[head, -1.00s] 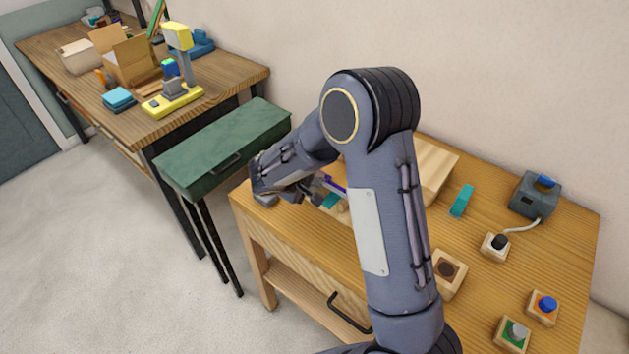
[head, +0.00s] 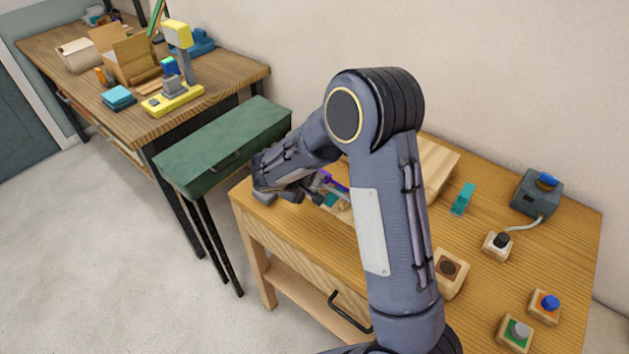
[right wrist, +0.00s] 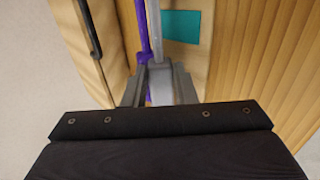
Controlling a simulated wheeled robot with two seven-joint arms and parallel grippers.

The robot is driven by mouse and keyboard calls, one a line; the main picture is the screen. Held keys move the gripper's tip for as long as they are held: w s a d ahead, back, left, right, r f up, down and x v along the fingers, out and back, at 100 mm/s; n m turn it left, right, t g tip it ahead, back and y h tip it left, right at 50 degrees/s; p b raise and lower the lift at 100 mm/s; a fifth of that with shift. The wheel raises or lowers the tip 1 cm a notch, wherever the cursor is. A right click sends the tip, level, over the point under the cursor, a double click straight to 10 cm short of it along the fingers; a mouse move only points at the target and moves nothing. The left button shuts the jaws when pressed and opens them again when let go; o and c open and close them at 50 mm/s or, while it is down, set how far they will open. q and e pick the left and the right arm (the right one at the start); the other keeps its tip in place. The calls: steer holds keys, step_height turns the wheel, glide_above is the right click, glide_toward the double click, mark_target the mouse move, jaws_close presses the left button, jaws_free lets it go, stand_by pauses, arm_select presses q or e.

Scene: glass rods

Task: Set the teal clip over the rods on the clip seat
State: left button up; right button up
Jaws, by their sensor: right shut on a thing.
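The teal clip (head: 463,199) stands on the wooden table, right of my arm and apart from the gripper. My right gripper (head: 314,190) is over the left part of the table, at a wooden fixture. In the right wrist view my right gripper (right wrist: 159,88) is shut on a pale grey rod (right wrist: 155,25). A purple rod (right wrist: 142,35) runs close beside it; it also shows in the head view (head: 333,181). A flat teal patch (right wrist: 182,26) lies right of the rods, possibly the clip seat. My arm hides much of the fixture. My left gripper is out of view.
A pale wooden block (head: 437,170) stands behind my arm. A grey box (head: 537,194) with a blue top is cabled to a small block (head: 497,244). Several button blocks sit at the table's right. A green cabinet (head: 222,146) stands to the left.

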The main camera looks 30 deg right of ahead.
steer(key=o, duration=1.1)
steer(key=b+v, duration=0.1)
steer(key=v, duration=0.7)
steer(key=s+d+r+m+g+y, duration=0.1)
steer(key=s+r+m+y, duration=0.15)
steer(key=s, duration=0.45)
steer(key=s+d+r+m+g+y, duration=0.15)
steer(key=s+y, duration=0.25)
steer(key=s, duration=0.4)
steer(key=s+a+t+y, duration=0.1)
steer(key=s+a, duration=0.1)
steer(key=s, duration=0.1)
steer(key=s+a+r+m+t+y, duration=0.1)
steer(key=s+a+t+y, duration=0.1)
steer(key=s, duration=0.2)
steer(key=s+a+r+m+t+y, duration=0.1)
steer(key=s+a+y, duration=0.1)
steer(key=s, duration=0.2)
steer(key=shift+a+t+y, duration=0.25)
steer(key=shift+a+t, duration=0.05)
steer(key=shift+t, duration=0.05)
